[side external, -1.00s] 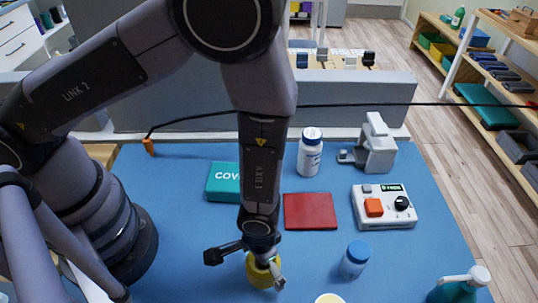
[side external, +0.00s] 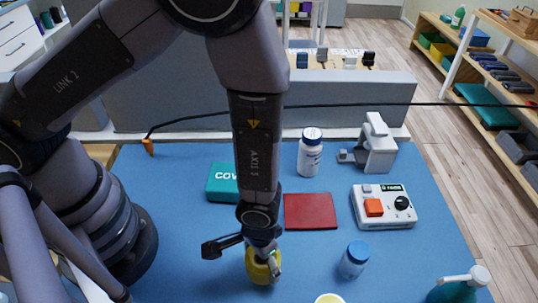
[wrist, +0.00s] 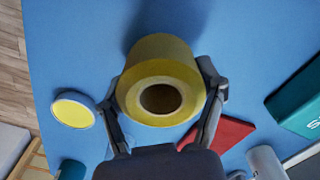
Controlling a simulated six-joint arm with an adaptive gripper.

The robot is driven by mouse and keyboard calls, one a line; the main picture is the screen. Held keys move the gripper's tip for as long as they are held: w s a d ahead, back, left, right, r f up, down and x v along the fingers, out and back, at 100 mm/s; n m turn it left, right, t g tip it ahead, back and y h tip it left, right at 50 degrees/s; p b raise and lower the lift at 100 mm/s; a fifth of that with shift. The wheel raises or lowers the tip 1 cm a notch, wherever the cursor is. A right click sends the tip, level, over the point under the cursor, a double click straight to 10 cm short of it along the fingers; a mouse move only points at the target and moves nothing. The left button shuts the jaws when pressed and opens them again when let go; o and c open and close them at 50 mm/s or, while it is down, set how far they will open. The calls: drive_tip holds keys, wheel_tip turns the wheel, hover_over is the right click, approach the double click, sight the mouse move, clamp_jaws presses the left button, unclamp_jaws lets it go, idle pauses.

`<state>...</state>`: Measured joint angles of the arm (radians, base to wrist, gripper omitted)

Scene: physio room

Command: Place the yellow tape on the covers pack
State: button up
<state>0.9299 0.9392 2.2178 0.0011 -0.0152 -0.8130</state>
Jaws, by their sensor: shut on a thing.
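The yellow tape (side external: 262,267) is a thick roll held by my gripper (side external: 264,256) near the front of the blue table. In the wrist view the yellow tape (wrist: 160,82) sits between the two fingers of my gripper (wrist: 163,88), its round hole facing the camera. The fingers touch it on both sides. A shadow lies on the blue surface beyond it; how high it is held I cannot tell. The covers pack (side external: 222,183) is a teal box lying behind and left of the gripper, its right side partly hidden by my arm. In the wrist view a teal box (wrist: 300,103) shows at the right edge.
A red flat block (side external: 311,211) lies right of the covers pack. A white bottle (side external: 310,157), a grey device (side external: 376,148), a control box (side external: 384,207), a blue-capped jar (side external: 354,261), a yellow-topped round item (side external: 329,299) and a teal pump bottle (side external: 461,290) stand around.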

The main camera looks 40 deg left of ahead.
wheel_tip(320, 180, up, 7)
drive_tip(key=shift+w+f, duration=0.1)
drive_tip(key=shift+f, duration=0.05)
drive_tip(key=shift+w+a+r+n, duration=0.6)
drive_tip(key=shift+w+a+r, duration=0.15)
drive_tip(key=shift+w+a, duration=0.3)
drive_tip(key=w+a+n, duration=0.2)
drive_tip(key=w+a, duration=0.1)
drive_tip(key=a, duration=0.3)
drive_tip(key=w+a+n, duration=0.3)
drive_tip(key=a, duration=0.3)
drive_tip(key=w+a+f+n, duration=0.1)
drive_tip(key=w+a+n, duration=0.1)
drive_tip(key=a, duration=0.3)
drive_tip(key=shift+w+a, duration=0.4)
drive_tip(key=shift+w, duration=0.1)
drive_tip(key=shift+f, duration=2.3)
drive_tip(key=shift+f, duration=0.15)
drive_tip(key=o, duration=1.2)
